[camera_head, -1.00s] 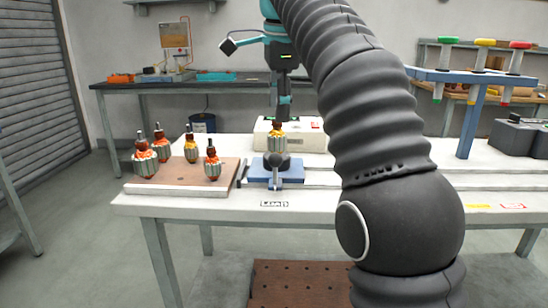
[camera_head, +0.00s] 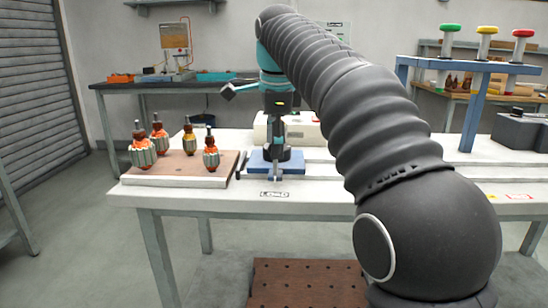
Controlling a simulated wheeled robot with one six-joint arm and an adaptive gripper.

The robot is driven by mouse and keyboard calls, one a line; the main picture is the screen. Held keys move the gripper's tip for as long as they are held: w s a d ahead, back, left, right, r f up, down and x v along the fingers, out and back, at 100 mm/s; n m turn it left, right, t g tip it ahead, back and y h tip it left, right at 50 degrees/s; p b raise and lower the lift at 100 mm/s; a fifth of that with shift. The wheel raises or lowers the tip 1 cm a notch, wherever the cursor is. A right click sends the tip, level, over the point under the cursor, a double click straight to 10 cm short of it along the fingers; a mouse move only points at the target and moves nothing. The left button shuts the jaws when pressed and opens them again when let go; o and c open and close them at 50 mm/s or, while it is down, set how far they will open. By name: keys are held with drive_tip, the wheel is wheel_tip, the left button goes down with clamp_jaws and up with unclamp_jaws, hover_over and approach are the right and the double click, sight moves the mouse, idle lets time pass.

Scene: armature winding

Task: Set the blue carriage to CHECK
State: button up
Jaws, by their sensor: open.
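The blue carriage (camera_head: 258,170) sits at the left end of pale rails on the white table, behind a label that seems to read LOAD. A short post with a grey lever end (camera_head: 278,169) stands at its front. My gripper (camera_head: 277,150) is open and low over the carriage, at its dark round knob. I cannot tell whether the fingers touch the knob. The armature seen earlier on or behind the carriage is hidden by my gripper. No CHECK label can be made out.
Several armatures stand on a brown-topped board (camera_head: 225,167) left of the carriage. A pale box (camera_head: 305,130) is behind. The rails (camera_head: 318,155) run right under my arm. A blue stand (camera_head: 470,115) with coloured knobs and grey bins (camera_head: 515,130) is at right.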

drive_tip(key=shift+w+f, duration=0.2)
drive_tip(key=shift+f, duration=0.9)
clamp_jaws()
